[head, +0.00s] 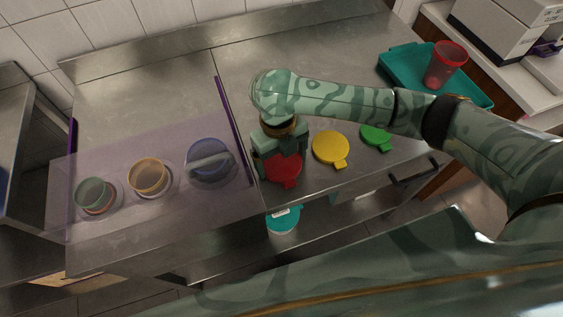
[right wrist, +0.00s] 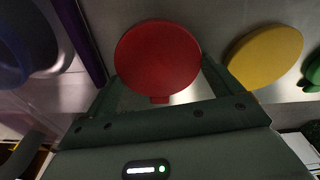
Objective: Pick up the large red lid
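The large red lid (head: 285,172) lies on the steel counter near its front edge, partly covered by my right gripper in the head view. My right gripper (head: 277,160) points down over it. In the right wrist view the red lid (right wrist: 157,55) shows as a round disc with a small tab towards me. The fingers of my right gripper (right wrist: 162,78) are spread apart on either side of the lid, with nothing held between them. I cannot tell whether they touch it. My left gripper is not in view.
A yellow lid (head: 330,148) and a smaller green lid (head: 376,137) lie to the right. A purple see-through guard (head: 150,150) with a green bowl (head: 93,194), an orange bowl (head: 147,177) and a blue bowl (head: 208,158) is to the left. A teal tray (head: 400,66) holds a red cup (head: 446,65).

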